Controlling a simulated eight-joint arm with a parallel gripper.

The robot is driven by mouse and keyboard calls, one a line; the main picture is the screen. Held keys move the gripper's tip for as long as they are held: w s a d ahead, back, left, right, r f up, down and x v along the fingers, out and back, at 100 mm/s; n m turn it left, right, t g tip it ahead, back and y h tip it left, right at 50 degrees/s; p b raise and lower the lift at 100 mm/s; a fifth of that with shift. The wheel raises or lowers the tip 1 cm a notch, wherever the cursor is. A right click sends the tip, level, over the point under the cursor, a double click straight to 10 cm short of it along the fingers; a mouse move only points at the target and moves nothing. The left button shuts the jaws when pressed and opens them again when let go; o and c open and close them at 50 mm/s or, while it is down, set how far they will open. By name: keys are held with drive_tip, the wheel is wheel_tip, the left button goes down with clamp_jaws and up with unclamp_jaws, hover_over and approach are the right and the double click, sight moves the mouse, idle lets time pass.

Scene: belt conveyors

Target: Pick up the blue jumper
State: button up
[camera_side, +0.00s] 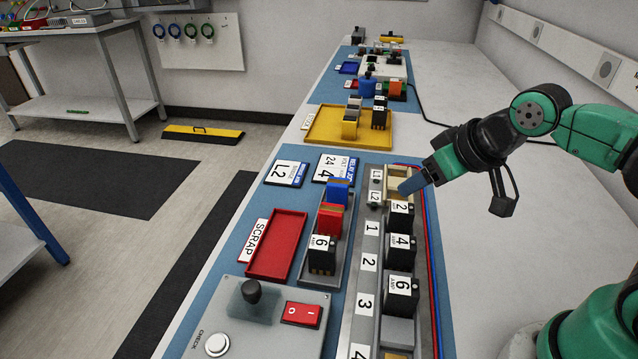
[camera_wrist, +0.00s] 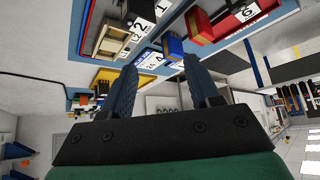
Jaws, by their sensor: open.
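The blue jumper (camera_side: 337,191) is a small block with a yellowish lower edge. It stands at the far end of a grey tray (camera_side: 331,277), behind a red block (camera_side: 330,221) and a black block marked 6 (camera_side: 322,254). In the wrist view the blue jumper (camera_wrist: 173,46) shows beyond the fingertips, roughly between them in the picture. My gripper (camera_side: 407,187) is right of the jumper, near the beige socket at the rail's far end. In the wrist view my gripper (camera_wrist: 160,64) has its blue fingers apart with nothing between them.
A grey rail (camera_side: 370,235) holds black blocks marked 2, 4 and 6. A red scrap tray (camera_side: 276,258) lies left of the grey tray. A yellow tray (camera_side: 327,125) with blocks stands behind. A control box (camera_side: 255,318) with a knob and red switch is in front.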

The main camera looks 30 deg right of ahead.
drive_tip(key=n+g+y, duration=0.1)
drive_tip(key=n+g, duration=0.2)
drive_tip(key=n, duration=0.2)
approach(339, 182)
drive_tip(key=s, duration=0.4)
drive_tip(key=w+f+n, duration=0.1)
drive_tip(key=w+f, duration=0.1)
drive_tip(key=w+f+n+g+y, duration=0.1)
drive_tip(key=w+f, duration=0.1)
drive_tip(key=w+f+n, duration=0.1)
drive_tip(key=w+f, duration=0.1)
drive_tip(key=shift+w+n+g, duration=0.4)
drive_tip(key=shift+w+f, duration=0.2)
drive_tip(key=shift+f, duration=0.2)
drive_tip(key=shift+x, duration=2.6)
drive_tip(key=shift+a, duration=0.2)
